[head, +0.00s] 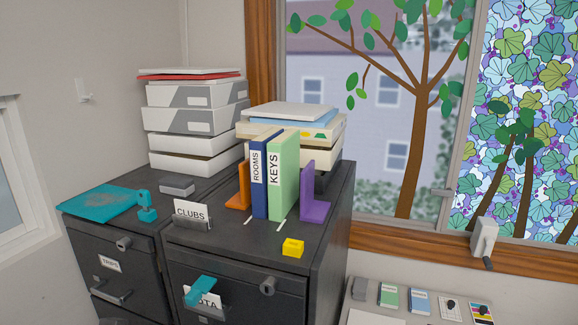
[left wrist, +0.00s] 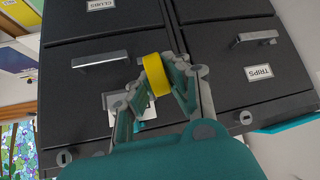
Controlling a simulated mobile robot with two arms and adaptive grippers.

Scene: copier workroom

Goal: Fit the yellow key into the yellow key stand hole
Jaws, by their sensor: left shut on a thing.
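My left gripper (left wrist: 158,75) is shut on the yellow key (left wrist: 157,74) in the left wrist view. The key shows as a thick, curved yellow piece between the fingertips; the rest of it is hidden. Behind it are dark drawer fronts. A small yellow block (head: 292,247), seemingly the key stand, sits on top of the right cabinet near its front edge, in front of the binders. Its hole is too small to make out. The key is not visible in the head view, and neither gripper is clearly seen there. My right gripper is not in view.
A green KEYS binder (head: 283,178) and a purple bookend (head: 314,197) stand behind the yellow block. A CLUBS card (head: 189,210) is to its left. A cyan piece (head: 200,290) sticks out before the drawer label. The cabinet top (head: 255,250) around the block is clear.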

